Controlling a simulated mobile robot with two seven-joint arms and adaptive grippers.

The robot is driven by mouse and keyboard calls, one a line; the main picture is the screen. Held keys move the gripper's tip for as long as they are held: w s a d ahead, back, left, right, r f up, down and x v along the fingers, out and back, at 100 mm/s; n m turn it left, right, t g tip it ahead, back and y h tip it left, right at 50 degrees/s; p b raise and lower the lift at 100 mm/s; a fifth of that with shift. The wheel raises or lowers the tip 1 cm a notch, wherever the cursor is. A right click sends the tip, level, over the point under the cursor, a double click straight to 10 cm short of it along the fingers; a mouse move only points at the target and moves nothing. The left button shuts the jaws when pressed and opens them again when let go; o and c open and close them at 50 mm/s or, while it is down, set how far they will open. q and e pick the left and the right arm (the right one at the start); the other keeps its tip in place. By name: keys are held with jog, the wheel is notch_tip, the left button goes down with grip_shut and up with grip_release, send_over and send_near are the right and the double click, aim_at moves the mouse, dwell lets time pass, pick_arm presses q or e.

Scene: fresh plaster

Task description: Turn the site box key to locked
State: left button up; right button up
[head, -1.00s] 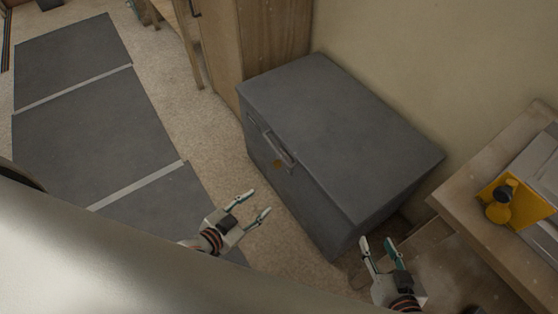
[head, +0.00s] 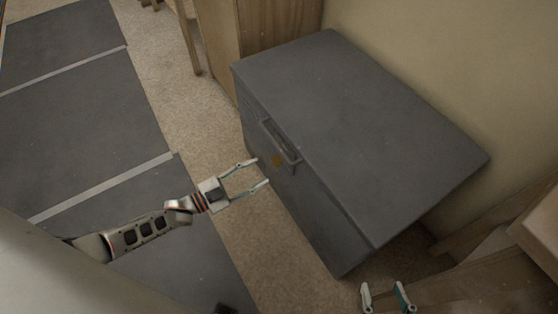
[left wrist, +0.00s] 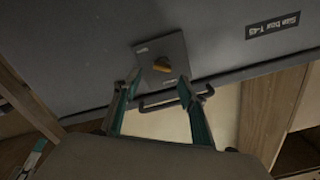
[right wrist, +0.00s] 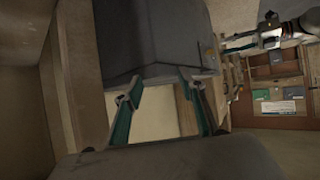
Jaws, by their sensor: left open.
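The grey site box (head: 350,130) stands closed on the floor against the wall. Its key (left wrist: 162,64) is a small orange-yellow knob on a square plate (left wrist: 170,48) on the front face; in the head view the key (head: 277,160) is a small yellow spot below the handle (head: 280,143). My left gripper (head: 263,172) is open, its fingers pointing at the box front close to the key, apart from it. In the left wrist view the key lies beyond and between the fingertips (left wrist: 158,85). My right gripper (head: 384,290) is open and empty near the box's lower right corner.
A label (left wrist: 273,26) is on the box front. A wooden cabinet (head: 265,35) stands behind the box's left end, and wooden furniture (head: 490,270) is at the right. Grey floor sheets (head: 80,110) lie at the left, with bare floor beside them.

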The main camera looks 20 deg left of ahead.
aim_at(276, 160)
pick_arm(q)
jog(key=shift+a+b+x, duration=0.2)
jog(key=shift+b+x, duration=0.3)
jog(key=shift+x, duration=3.5)
jog(key=shift+w+r, duration=0.1)
jog(key=shift+w, duration=0.05)
jog(key=c, duration=1.1)
